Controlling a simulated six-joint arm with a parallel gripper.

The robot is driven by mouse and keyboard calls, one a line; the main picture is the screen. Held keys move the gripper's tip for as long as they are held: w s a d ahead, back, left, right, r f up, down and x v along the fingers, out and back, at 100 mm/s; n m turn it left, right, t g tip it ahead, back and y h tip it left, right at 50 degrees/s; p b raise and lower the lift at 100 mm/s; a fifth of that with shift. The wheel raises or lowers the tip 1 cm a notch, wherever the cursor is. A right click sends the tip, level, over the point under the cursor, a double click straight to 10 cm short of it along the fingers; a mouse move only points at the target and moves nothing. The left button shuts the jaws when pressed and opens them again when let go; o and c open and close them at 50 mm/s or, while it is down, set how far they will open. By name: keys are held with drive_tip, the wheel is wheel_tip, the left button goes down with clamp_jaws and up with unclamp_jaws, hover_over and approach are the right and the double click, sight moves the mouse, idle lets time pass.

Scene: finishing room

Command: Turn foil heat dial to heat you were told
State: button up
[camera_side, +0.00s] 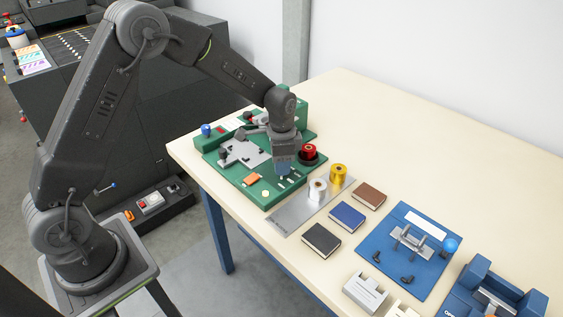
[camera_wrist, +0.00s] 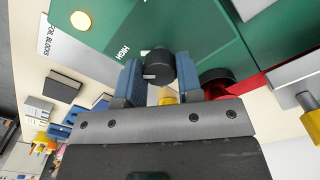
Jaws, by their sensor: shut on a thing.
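The foil machine (camera_side: 226,174) is a green unit with a grey plate, at the near left part of the table. My gripper (camera_side: 284,173) is lowered over its right side and hides the dial in the side view. In the wrist view, the black heat dial (camera_wrist: 158,62) sits between the two blue fingers of my gripper (camera_wrist: 159,74), which are shut on it. A short white mark shows on the dial. The word HIGH (camera_wrist: 122,52) is printed on the green panel left of it. Other heat markings are hidden or out of view.
White (camera_side: 317,188) and gold foil rolls (camera_side: 337,174) stand on a metal plate (camera_side: 285,222). Brown (camera_side: 369,194), blue (camera_side: 347,215) and black books (camera_side: 321,239) lie beyond, then a blue fixture (camera_side: 428,262). The table's back is clear.

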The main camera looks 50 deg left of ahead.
idle(0.3)
drive_tip(key=o, duration=0.9)
drive_tip(key=shift+a+r, duration=0.1)
drive_tip(key=shift+r, duration=6.8)
